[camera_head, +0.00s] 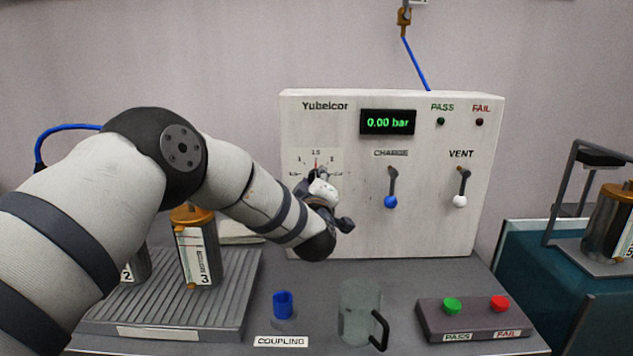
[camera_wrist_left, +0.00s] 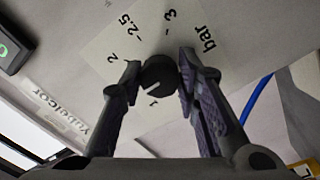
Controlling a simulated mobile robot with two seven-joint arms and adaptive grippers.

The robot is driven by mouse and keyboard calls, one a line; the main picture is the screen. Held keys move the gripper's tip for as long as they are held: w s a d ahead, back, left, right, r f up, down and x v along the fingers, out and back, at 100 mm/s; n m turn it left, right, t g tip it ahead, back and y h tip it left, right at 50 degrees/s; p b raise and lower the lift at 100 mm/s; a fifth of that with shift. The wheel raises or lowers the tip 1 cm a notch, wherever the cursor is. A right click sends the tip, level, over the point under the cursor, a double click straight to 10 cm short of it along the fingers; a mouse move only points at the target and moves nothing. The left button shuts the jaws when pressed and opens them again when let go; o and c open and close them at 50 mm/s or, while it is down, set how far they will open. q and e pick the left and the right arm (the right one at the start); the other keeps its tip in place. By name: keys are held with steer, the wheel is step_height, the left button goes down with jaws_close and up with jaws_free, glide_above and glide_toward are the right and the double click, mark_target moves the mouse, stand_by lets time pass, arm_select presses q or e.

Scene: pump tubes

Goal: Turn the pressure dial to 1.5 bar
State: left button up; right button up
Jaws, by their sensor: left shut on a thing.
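The pressure dial is a dark round knob (camera_wrist_left: 158,76) on a pale scale card (camera_wrist_left: 112,48) in the left wrist view. Marks for 1, 2, 2.5 and 3 bar show there. In the head view the scale card (camera_head: 307,157) has 1.5 at its top, with a red mark below it; my gripper hides the knob. My left gripper (camera_head: 325,190) is at the panel, and in the wrist view its two fingers (camera_wrist_left: 160,64) stand on either side of the knob, shut on it. Where the knob points is hard to tell. My right gripper is not in view.
The white panel (camera_head: 430,235) has a display (camera_head: 387,122) reading 0.00 bar, a blue-tipped CHARGE lever (camera_head: 391,190) and a white-tipped VENT lever (camera_head: 461,188), both hanging down. A blue coupling (camera_head: 283,304), clear mug (camera_head: 358,312) and button box (camera_head: 474,318) stand in front.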

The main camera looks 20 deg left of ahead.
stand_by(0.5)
arm_select(q)
steer(key=o, duration=1.2)
steer(key=v, duration=1.2)
steer(key=shift+a+r, duration=0.1)
